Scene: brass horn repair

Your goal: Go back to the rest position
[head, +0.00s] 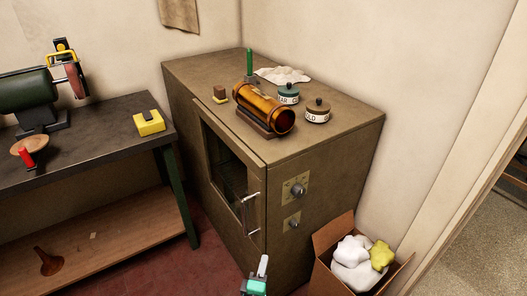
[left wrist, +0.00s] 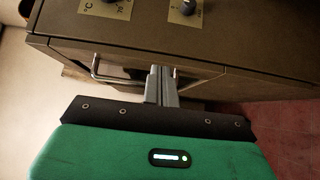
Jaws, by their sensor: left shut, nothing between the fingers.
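My left gripper (head: 262,268) shows at the bottom of the head view, low in front of the brown oven cabinet (head: 345,150). In the left wrist view its two grey fingers (left wrist: 162,82) are together with nothing between them. They point toward the cabinet front, beside the metal door handle (left wrist: 97,68). I cannot tell from these views how close the fingertips are to the door. The door (head: 228,175) has a dark glass window and looks shut or nearly so. My right gripper is in neither view.
On the cabinet stand an amber cylinder (head: 264,108) on a cradle, two lidded jars (head: 288,95) (head: 317,112) and a white cloth (head: 283,75). A cardboard box (head: 330,276) of rags is at the lower right. A dark workbench (head: 85,135) with a grinder (head: 28,92) stands left.

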